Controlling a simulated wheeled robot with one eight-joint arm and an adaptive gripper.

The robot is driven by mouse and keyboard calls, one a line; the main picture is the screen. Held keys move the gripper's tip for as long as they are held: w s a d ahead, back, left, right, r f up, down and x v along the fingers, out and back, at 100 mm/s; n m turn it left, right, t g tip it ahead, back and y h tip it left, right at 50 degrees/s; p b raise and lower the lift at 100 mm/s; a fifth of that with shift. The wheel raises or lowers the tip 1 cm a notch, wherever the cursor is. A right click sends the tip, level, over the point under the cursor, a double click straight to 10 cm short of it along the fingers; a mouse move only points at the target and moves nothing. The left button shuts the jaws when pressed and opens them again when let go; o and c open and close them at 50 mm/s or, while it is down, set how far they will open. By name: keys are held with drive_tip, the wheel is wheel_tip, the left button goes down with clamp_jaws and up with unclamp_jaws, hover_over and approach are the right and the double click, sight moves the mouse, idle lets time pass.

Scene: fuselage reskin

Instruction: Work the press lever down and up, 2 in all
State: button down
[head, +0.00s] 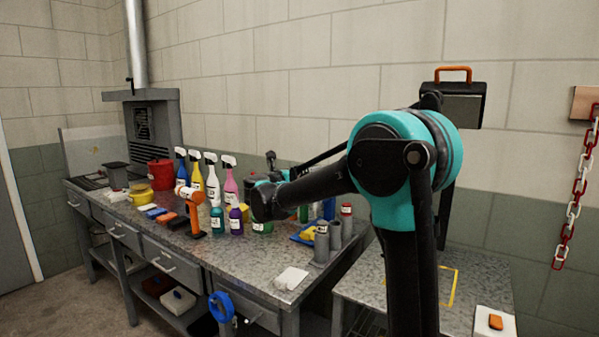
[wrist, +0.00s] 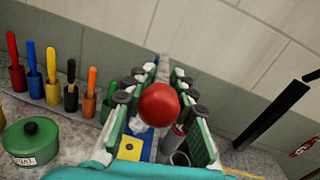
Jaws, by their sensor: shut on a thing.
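The press lever's red ball knob (wrist: 159,104) sits between the fingers of my gripper (wrist: 160,108) in the wrist view. The green-padded fingers are closed on it from both sides. A grey bar (wrist: 163,66) shows beyond the knob, partly hidden by the fingers. Below the knob is a blue base (wrist: 150,147) with a yellow block (wrist: 130,148) on it. In the head view, the blue base (head: 303,238) stands on the bench, and my arm hides most of the press and the fingers. I cannot tell the lever's exact height.
The grey workbench (head: 255,278) holds spray bottles (head: 212,178), an orange-handled tool (head: 192,210) and grey tubes (head: 322,243) close to the press. In the wrist view, a green pot (wrist: 30,142) and coloured-handled tools (wrist: 52,88) stand to the left. The wall is behind.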

drive_tip(key=shift+r, duration=0.15)
drive_tip(key=shift+r+g, duration=0.3)
drive_tip(key=shift+r, duration=0.15)
drive_tip(key=w+d+r+g+y, duration=0.1)
drive_tip(key=w+d+r+g, duration=0.1)
drive_tip(key=r, duration=0.5)
drive_tip(key=w+d+r+g+y, duration=0.2)
drive_tip(key=w+d+r, duration=0.2)
drive_tip(key=w+r, duration=0.3)
drive_tip(key=shift+w+d+r+g, duration=0.2)
drive_tip(key=shift+d+r+g, duration=0.15)
drive_tip(key=shift+r, duration=0.45)
